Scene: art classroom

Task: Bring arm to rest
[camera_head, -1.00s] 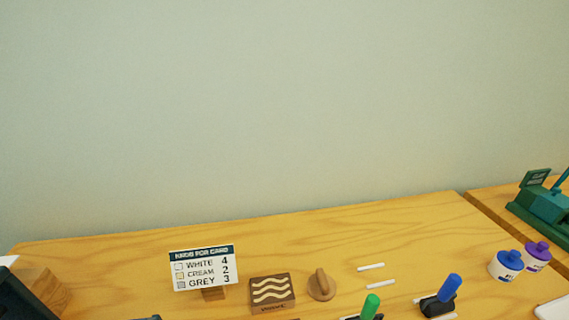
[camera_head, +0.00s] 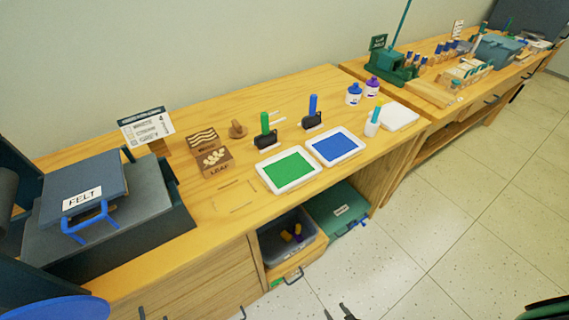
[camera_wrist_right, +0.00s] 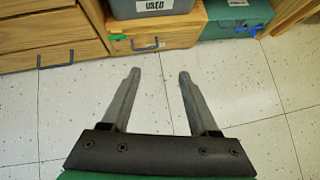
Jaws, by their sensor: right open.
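My right gripper (camera_head: 337,312) shows at the bottom edge of the head view, only its dark fingertips in the picture. In the right wrist view the right gripper (camera_wrist_right: 159,76) has its two grey fingers apart with nothing between them. It hangs over the pale tiled floor (camera_wrist_right: 240,90), in front of the cabinet and clear of it. My left gripper cannot be made out in either view.
The bench (camera_head: 110,160) carries a FELT-labelled machine (camera_head: 80,195), a sign (camera_head: 147,126), a LEAF stamp block (camera_head: 214,163), a green pad (camera_head: 289,169) and a blue pad (camera_head: 335,146). Below, a grey USED bin (camera_wrist_right: 150,8) sits in an open drawer beside a green box (camera_wrist_right: 238,14).

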